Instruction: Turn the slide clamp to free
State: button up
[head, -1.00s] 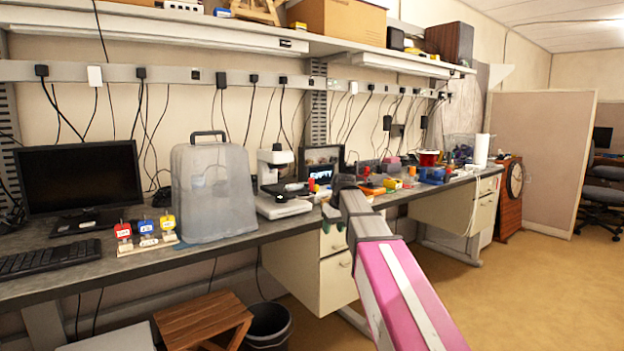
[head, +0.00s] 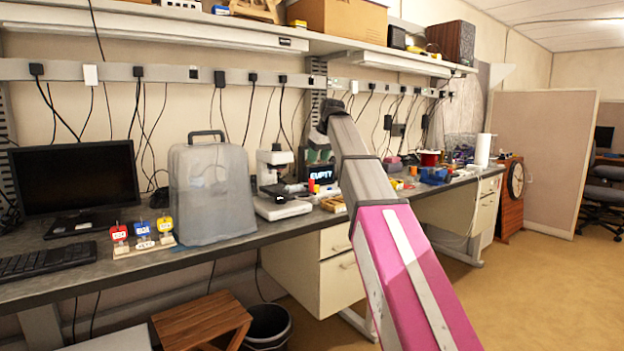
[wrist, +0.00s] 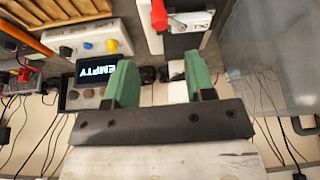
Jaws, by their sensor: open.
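The white microscope (head: 272,180) stands on the bench, with its dark stage (head: 288,190) facing right. In the wrist view, a red lever-like piece (wrist: 190,20) on a pale metal plate shows at the top edge; it looks like the slide clamp, but its setting cannot be told. The small screen (head: 322,173) beside the microscope reads "EMPTY"; it also shows in the wrist view (wrist: 97,70). My gripper (wrist: 160,78) has its green fingers apart with nothing held between them. In the head view my gripper (head: 318,150) is raised right of the microscope, partly hidden by my arm.
A grey covered case (head: 210,195) stands close left of the microscope. Red, blue and yellow tagged items (head: 143,236) stand left of it, near a monitor (head: 75,185). Cables hang along the wall. A white box with coloured knobs (wrist: 85,40) is near the gripper.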

jog(key=x, duration=0.9)
jog(key=shift+f, duration=0.1)
jog(key=c, duration=0.9)
